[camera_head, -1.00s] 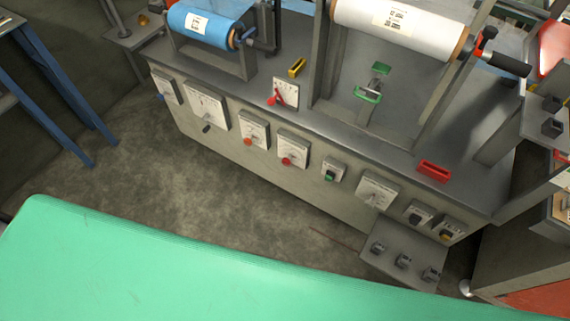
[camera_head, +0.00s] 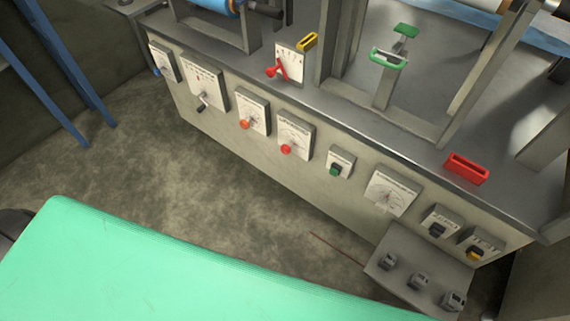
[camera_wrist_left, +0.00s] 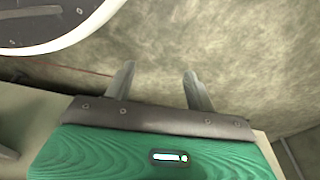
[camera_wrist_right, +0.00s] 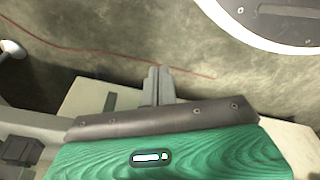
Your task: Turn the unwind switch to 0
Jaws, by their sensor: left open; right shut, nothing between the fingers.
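The machine's front panel carries a row of switches and dials in the head view; their labels are too small to read, so I cannot tell which is the unwind switch. They include a white plate with a black handle (camera_head: 203,103), an orange-knob dial (camera_head: 246,122), a red-knob dial (camera_head: 287,148), a green switch (camera_head: 336,168) and a large pale dial (camera_head: 391,193). A red lever (camera_head: 278,70) stands on a scale plate above. My left gripper (camera_wrist_left: 160,78) is open and empty over the floor. My right gripper (camera_wrist_right: 158,78) is shut and empty. Neither shows in the head view.
A green surface (camera_head: 150,265) fills the near left of the head view. A low grey step with pedals (camera_head: 420,281) juts out at the machine's lower right. Bare floor (camera_head: 200,180) lies between. A red holder (camera_head: 466,168) sits on the machine's top edge.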

